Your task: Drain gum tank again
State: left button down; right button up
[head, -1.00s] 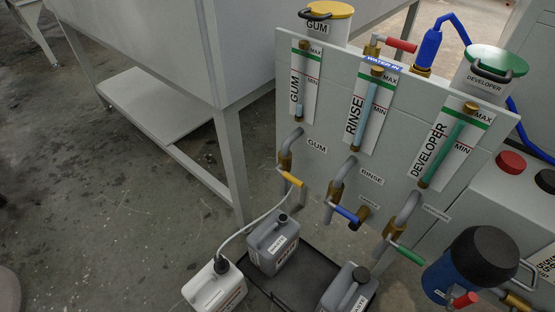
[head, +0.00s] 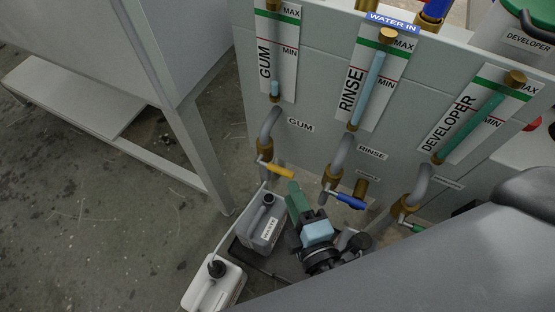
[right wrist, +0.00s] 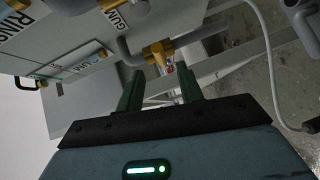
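The gum valve on the grey panel has a brass body (head: 265,154) and a yellow handle (head: 281,171) pointing right and slightly down. The gum gauge (head: 289,47) shows a short blue column well below the MIN line. My right gripper (head: 293,188) is just below the yellow handle, with green fingers. In the right wrist view, its two fingers (right wrist: 160,80) are apart with nothing between them, and the brass gum valve (right wrist: 158,53) is ahead of them. Contact with the handle does not show. The gum tank and my left gripper are out of view.
The rinse valve's blue handle (head: 346,201) is close to the right. Below are a grey jug (head: 263,232) and a white jug (head: 213,287) with a thin hose. A metal table leg (head: 204,160) stands left. My right arm covers the lower right.

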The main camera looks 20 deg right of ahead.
aim_at(282, 170)
jog(key=shift+w+f, duration=0.2)
jog(key=shift+w, duration=1.05)
jog(key=shift+w+f, duration=0.15)
jog(key=shift+w, duration=1.15)
jog(key=shift+w+f, duration=0.2)
jog(key=shift+w, duration=1.05)
grip_shut()
